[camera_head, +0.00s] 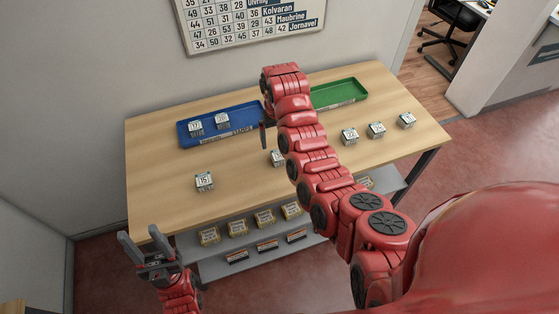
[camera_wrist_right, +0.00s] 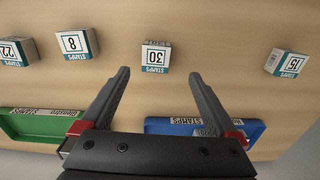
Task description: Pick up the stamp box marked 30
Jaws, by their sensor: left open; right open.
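The stamp box marked 30 (camera_wrist_right: 155,57) is a small white box with a teal STAMPS strip. It sits on the wooden counter in the right wrist view. My open right gripper (camera_wrist_right: 160,75) points at it, with the box just beyond the fingertips and in line with the gap; no contact shows. In the head view a box at mid-counter (camera_head: 278,158), partly hidden by my right arm, appears to be the same one; its number is unreadable there. My right gripper is mostly hidden by that arm in the head view. My left gripper (camera_head: 149,249) is open and empty off the counter's front-left corner.
Box 8 (camera_wrist_right: 77,43), box 22 (camera_wrist_right: 17,52) and box 15 (camera_wrist_right: 287,63) stand apart on the counter. A blue tray (camera_head: 240,123) holds two boxes; a green tray (camera_head: 340,92) lies right of it.

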